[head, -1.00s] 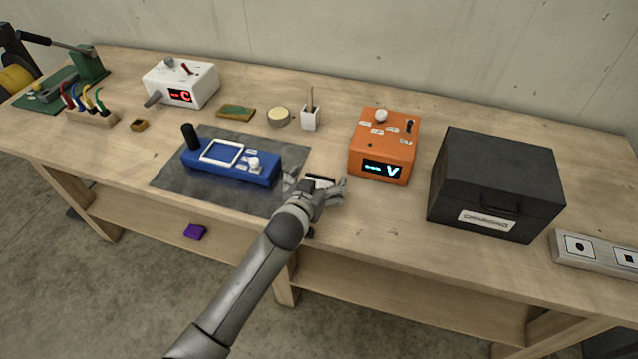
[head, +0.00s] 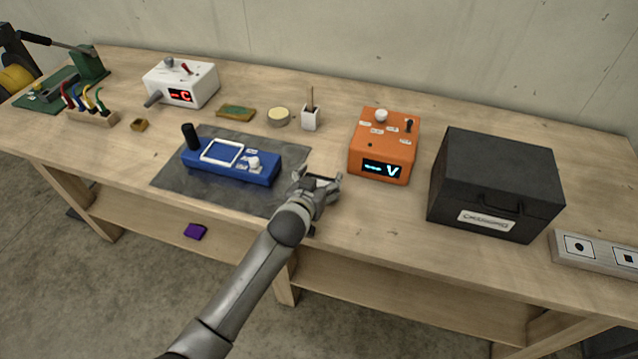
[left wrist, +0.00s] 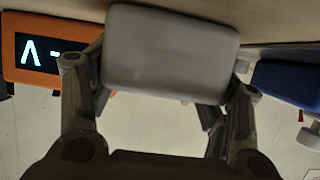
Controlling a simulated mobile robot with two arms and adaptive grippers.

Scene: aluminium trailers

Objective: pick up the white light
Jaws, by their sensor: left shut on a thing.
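The white light (left wrist: 170,52), a pale grey-white block with rounded corners, fills the upper middle of the left wrist view. My left gripper (head: 318,178) is shut on it, with one finger at each side. In the head view the gripper is over the bench, just right of the grey mat, and it mostly hides the light. I cannot tell whether the light still touches the bench. My right gripper is not in view.
A blue device (head: 230,168) lies on the grey mat (head: 170,178) to the left. An orange meter (head: 384,146) stands behind and to the right, and a black case (head: 495,185) farther right. The wooden bench (head: 380,215) is clear in front of the meter.

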